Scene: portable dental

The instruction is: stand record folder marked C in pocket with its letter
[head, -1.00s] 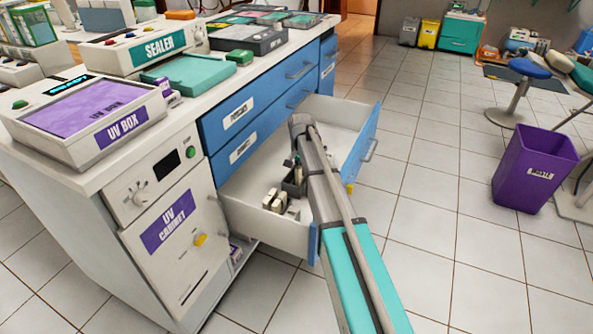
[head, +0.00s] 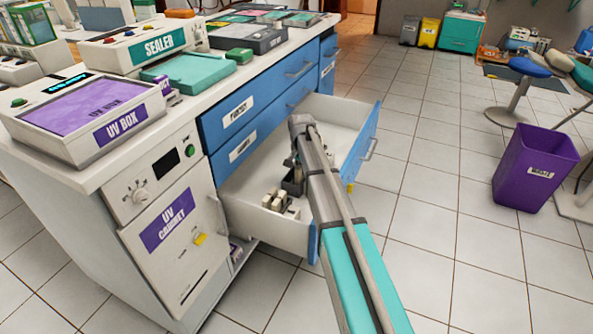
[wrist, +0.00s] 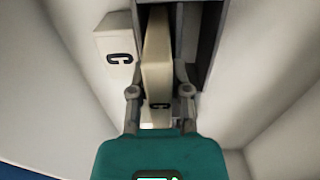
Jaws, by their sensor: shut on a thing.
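In the wrist view my gripper (wrist: 160,82) is shut on a cream record folder (wrist: 158,50), with one finger on each side. A dark C shows on the folder's near end. The folder's far part reaches into a dark grey slotted rack (wrist: 207,35); I cannot tell how deep it sits. A pale block (wrist: 117,55), also marked C, is just left of the folder; I cannot tell if it is a pocket label or another folder. In the head view the rack (head: 292,183) is inside the open drawer (head: 345,117), and my arm hides the gripper and held folder.
Cream blocks (head: 278,201) show at the drawer's near end. The drawer's pale walls surround the gripper. A counter with a UV box (head: 85,115) and a sealer (head: 150,48) stands above left. A purple bin (head: 535,165) stands on the floor at right.

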